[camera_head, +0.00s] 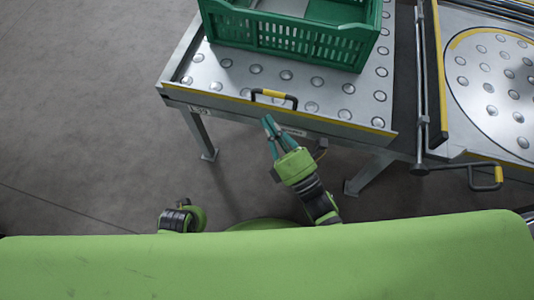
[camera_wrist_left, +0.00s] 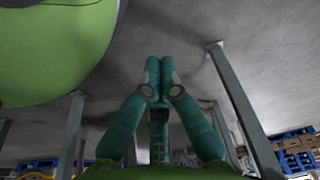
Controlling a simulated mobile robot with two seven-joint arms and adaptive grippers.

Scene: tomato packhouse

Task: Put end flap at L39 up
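A ball-top table (camera_head: 227,84) stands ahead of me in the head view. A yellow-striped strip (camera_head: 345,129) runs along its near edge, and a black handle with a yellow grip (camera_head: 273,93) is fixed there. In the left wrist view my left gripper (camera_wrist_left: 160,64) is shut and empty, fingertips touching.
A green crate (camera_head: 290,38) stands on the table. To the right are a yellow-edged upright bar (camera_head: 438,75), a round ball-top plate (camera_head: 500,85) and a second yellow-gripped handle (camera_head: 498,174). Table legs (camera_head: 201,137) stand below. Floor at left is clear.

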